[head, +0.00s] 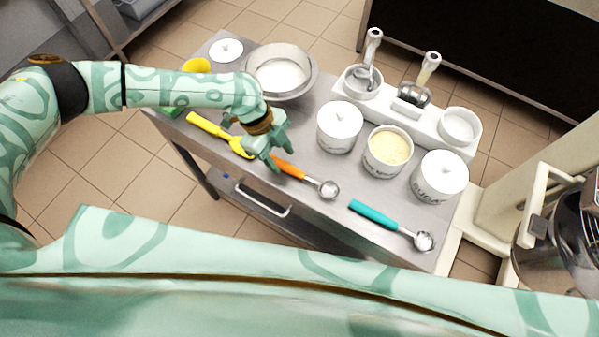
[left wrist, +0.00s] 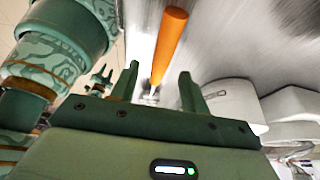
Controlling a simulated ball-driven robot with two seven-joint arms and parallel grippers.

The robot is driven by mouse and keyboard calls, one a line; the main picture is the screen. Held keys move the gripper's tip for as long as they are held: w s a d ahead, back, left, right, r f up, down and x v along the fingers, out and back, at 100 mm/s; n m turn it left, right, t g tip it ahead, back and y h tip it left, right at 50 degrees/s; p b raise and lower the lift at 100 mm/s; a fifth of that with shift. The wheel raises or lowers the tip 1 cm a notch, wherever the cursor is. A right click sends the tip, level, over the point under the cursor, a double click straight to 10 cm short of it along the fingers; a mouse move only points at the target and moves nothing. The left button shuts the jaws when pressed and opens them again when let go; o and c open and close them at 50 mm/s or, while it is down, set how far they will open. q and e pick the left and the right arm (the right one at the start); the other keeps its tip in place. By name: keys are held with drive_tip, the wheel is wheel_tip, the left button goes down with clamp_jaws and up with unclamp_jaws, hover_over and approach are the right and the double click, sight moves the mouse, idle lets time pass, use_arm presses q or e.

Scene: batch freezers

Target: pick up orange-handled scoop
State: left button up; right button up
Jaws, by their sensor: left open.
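The orange-handled scoop lies on the steel table, with its handle (head: 288,168) toward my left gripper and its metal bowl (head: 329,189) to the right. My left gripper (head: 273,160) is open and empty at the handle's left end, partly hiding it. In the left wrist view the orange handle (left wrist: 168,45) runs up and away, in line with the gap between the open fingers (left wrist: 159,88). I cannot tell whether the fingers touch it. A small green gripper-like shape, perhaps my right gripper (left wrist: 101,77), shows far off at the left.
A yellow scoop (head: 215,132) lies left of my gripper, and a teal-handled scoop (head: 385,221) lies to the right. A steel bowl (head: 307,84), a lidded white jar (head: 340,128) and a cream-filled tub (head: 372,160) stand behind. The table's front edge is close.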

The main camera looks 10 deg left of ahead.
sight(286, 165)
use_arm(q)
drive_tip(key=shift+x, duration=1.45)
drive_tip(key=shift+f, duration=0.15)
clamp_jaws()
